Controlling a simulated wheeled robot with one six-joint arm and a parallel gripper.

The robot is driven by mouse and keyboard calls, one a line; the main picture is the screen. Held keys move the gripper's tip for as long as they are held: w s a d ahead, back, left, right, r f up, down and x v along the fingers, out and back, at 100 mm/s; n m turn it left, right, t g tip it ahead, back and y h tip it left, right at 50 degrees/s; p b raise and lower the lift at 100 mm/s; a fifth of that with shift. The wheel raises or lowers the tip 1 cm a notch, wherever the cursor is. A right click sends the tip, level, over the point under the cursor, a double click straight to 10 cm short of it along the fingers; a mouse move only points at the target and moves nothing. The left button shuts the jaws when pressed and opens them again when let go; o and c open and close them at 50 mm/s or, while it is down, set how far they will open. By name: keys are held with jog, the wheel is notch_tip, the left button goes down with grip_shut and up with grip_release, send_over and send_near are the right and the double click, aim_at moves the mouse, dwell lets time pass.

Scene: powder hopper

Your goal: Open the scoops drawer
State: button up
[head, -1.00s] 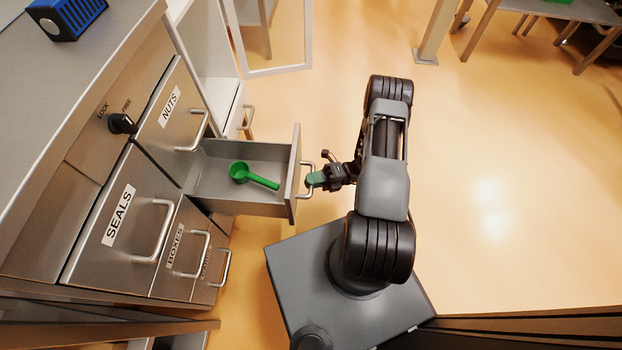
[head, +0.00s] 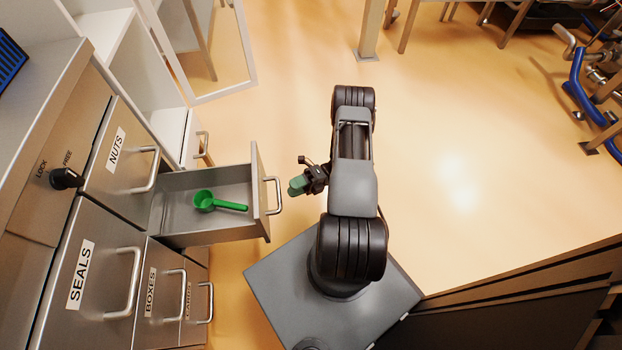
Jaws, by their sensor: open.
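The scoops drawer (head: 205,234) is pulled well out of the steel cabinet, below the NUTS drawer. A green scoop (head: 222,203) lies inside it, with its handle toward the drawer front. The drawer's bar handle (head: 278,196) is on the right-hand face of its front. My gripper (head: 297,187) is just right of the handle, apart from it with a small gap, and open with nothing held. Its fingertips look greenish and point left toward the handle. The drawer front's own label is hidden from this view.
The SEALS drawer (head: 90,285), NUTS drawer (head: 122,160) and BOXES drawer (head: 160,300) are closed. A lock knob (head: 66,179) points toward FREE. A white shelf unit (head: 125,60) stands behind.

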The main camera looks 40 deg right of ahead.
jog(key=d+f, duration=0.1)
jog(key=d, duration=0.7)
jog(key=shift+s+f, duration=0.2)
jog(key=shift+f, duration=0.05)
jog(key=w+a+r+n+g+h+p, duration=0.15)
jog(key=r+n+h+p, duration=0.35)
jog(key=r, duration=0.7)
jog(key=a+r+n+g+h+p, duration=0.3)
jog(key=r+n+p, duration=0.3)
jog(key=r, duration=0.5)
jog(key=w+a+r+n+g+h+p, duration=0.1)
jog(key=a+r+n+g+h+p, duration=0.15)
jog(key=r+n+h+p, duration=0.65)
jog(key=s+a+r+n+t+h+p, duration=0.1)
jog(key=r+n, duration=0.4)
jog(key=r, duration=0.5)
jog(key=s+a+r+n+t+h+p, duration=0.1)
jog(key=s+a+r+n+t+p, duration=0.2)
jog(key=r, duration=0.7)
jog(key=s+a+r+n+t+h+p, duration=0.1)
jog(key=s+a+r+n+t+p, duration=0.1)
jog(key=r+n+t+p, duration=0.3)
notch_tip(320, 180, up, 5)
jog(key=a+n+p, duration=0.1)
jog(key=n, duration=0.2)
jog(key=shift+s, duration=0.3)
